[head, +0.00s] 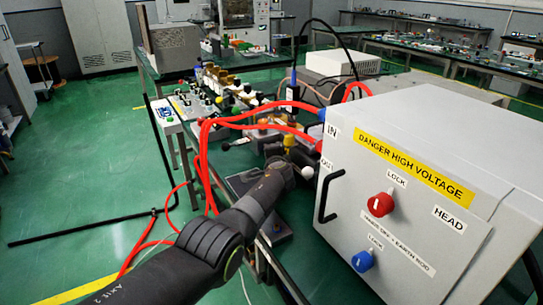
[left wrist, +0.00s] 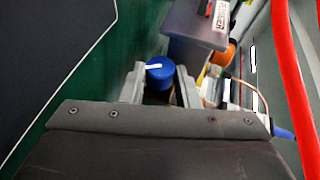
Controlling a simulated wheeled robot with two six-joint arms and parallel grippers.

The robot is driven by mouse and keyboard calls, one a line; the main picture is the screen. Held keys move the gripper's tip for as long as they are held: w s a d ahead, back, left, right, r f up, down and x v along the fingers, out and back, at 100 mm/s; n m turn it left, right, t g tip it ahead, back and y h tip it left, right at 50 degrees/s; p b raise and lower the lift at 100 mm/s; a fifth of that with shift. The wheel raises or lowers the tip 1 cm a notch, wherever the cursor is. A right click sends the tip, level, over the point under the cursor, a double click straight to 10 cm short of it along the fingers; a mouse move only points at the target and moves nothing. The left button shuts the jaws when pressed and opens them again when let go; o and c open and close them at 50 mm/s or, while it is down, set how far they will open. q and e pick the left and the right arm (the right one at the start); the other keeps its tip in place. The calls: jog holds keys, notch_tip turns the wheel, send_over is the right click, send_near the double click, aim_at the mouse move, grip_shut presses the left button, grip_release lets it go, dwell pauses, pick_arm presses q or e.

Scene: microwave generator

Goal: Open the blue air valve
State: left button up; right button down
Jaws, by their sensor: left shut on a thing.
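A round blue valve knob (left wrist: 160,68) with a white stripe on top sits between the fingers of my left gripper (left wrist: 161,80) in the left wrist view. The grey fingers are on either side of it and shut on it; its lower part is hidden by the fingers. In the head view my left arm reaches up from the bottom to the bench beside the white cabinet, and my left gripper (head: 278,158) is small and dark there. I cannot make out the blue valve in the head view. My right gripper does not show.
The white high-voltage cabinet (head: 400,120) stands close on the right, with a black handle (head: 325,196), a red knob (head: 381,203) and a blue lock knob (head: 362,261). Red hoses (head: 205,160) run near my arm. Benches with equipment fill the back; green floor is open at left.

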pick_arm(q)
jog(key=shift+r, duration=0.2)
jog(key=shift+a+r+g+p, duration=0.1)
jog(key=shift+g+p, duration=0.3)
jog(key=shift+p, duration=0.1)
jog(key=shift+w+n+g+h, duration=0.1)
jog(key=shift+n+g+h, duration=0.25)
jog(key=shift+g, duration=0.45)
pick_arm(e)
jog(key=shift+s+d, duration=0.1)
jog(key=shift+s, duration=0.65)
pick_arm(q)
jog(key=o, duration=1)
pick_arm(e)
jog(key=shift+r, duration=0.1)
